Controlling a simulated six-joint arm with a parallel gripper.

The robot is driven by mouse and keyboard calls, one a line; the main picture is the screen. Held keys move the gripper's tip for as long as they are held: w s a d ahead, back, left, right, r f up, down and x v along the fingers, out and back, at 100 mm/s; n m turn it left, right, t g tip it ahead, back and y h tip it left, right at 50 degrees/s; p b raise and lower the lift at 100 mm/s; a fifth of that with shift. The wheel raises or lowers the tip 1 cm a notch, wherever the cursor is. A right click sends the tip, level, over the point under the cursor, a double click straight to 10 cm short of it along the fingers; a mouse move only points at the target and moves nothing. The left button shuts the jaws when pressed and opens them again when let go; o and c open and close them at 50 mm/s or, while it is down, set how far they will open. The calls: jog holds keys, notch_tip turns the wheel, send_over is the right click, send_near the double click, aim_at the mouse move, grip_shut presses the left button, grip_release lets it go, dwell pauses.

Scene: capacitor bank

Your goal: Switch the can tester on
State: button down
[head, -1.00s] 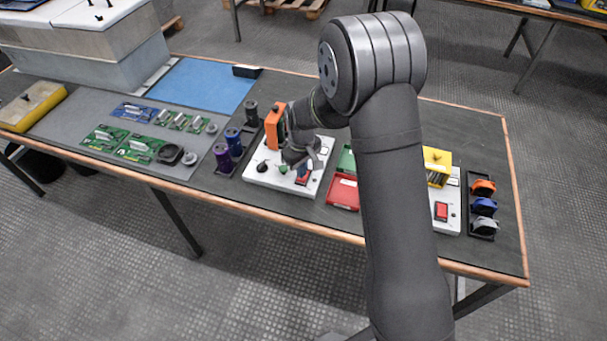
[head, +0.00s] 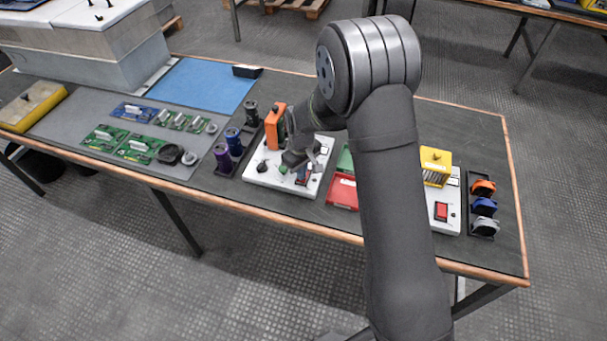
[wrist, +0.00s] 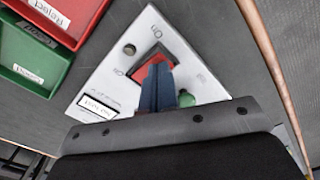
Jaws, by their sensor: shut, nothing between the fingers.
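The can tester (head: 258,178) is a white panel with an orange block (head: 274,127) at its back. It also shows in the wrist view (wrist: 112,74). Its red rocker switch (wrist: 143,71) sits in a dark frame between "On" and "Off" marks. My gripper (wrist: 158,68) is shut and empty, with its fingertips over the switch and hiding part of it. I cannot tell whether they touch it or which way the rocker is tilted. A green knob (wrist: 186,98) shows beside the fingers. In the head view my gripper (head: 300,170) is low over the panel, partly hidden by my arm.
A red tray (head: 342,193) and a green tray (wrist: 30,55) lie right of the tester in the head view. Dark and purple cans (head: 222,158) stand to its left. A second white panel with a red switch (head: 441,211) lies further right.

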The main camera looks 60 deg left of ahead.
jog(key=shift+f, duration=0.4)
jog(key=shift+r, duration=3.5)
jog(key=shift+f, duration=0.1)
notch_tip(320, 180, down, 7)
jog(key=shift+r, duration=0.15)
